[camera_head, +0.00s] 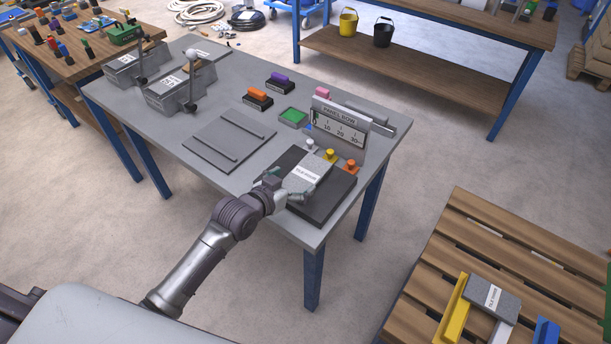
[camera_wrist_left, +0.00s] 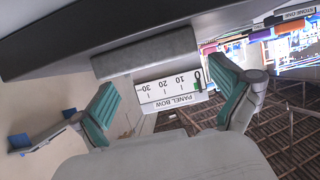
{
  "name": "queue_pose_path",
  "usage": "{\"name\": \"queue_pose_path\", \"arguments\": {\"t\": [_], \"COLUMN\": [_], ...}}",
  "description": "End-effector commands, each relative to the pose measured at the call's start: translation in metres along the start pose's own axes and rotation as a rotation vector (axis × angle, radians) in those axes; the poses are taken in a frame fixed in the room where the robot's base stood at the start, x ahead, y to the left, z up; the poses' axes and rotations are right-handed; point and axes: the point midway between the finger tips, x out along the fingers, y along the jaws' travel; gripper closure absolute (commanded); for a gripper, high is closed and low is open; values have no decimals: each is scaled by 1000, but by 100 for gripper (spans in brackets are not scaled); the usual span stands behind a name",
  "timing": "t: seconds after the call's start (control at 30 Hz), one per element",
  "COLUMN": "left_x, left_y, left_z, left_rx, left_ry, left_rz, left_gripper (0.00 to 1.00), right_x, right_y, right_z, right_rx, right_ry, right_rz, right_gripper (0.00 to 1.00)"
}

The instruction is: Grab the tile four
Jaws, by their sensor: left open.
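A grey tile (camera_head: 313,164) with a white label lies on a dark slab (camera_head: 328,205) at the table's near right corner. The label is too small to read surely. My left gripper (camera_head: 284,184) is at the tile's near left edge, its fingers spread. In the left wrist view, upside down, the tile's grey edge (camera_wrist_left: 145,57) lies against the dark slab (camera_wrist_left: 90,30), ahead of the open teal fingers (camera_wrist_left: 164,76). Another labelled grey tile (camera_head: 507,304) lies on the wooden pallet at lower right. My right gripper is out of view.
A gauge panel (camera_head: 338,129) stands behind the tile, with white, yellow and orange knobs (camera_head: 330,155) close by. A flat grey plate with two bars (camera_head: 215,145) lies left. Lever devices (camera_head: 180,92) stand at the far left. The pallet (camera_head: 440,240) holds a yellow rail (camera_head: 453,315).

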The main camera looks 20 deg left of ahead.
Motion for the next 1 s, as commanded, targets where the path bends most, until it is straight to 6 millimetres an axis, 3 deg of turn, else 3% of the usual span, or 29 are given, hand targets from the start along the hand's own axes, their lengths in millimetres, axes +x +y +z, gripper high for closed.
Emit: {"name": "queue_pose_path", "arguments": {"t": [0.3, 0.6, 1.0], "left_x": [43, 47, 46], "left_y": [4, 4, 4], "left_z": [-2, -2, -1], "left_rx": [0, 1, 0], "left_ry": [0, 0, -1], "left_rz": [0, 0, 0], "left_gripper": [0, 2, 68], "right_x": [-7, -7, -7], "right_y": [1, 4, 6], "right_z": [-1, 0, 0], "right_rx": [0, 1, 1], "right_ry": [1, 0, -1], "right_rz": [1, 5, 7], "right_gripper": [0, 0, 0]}}
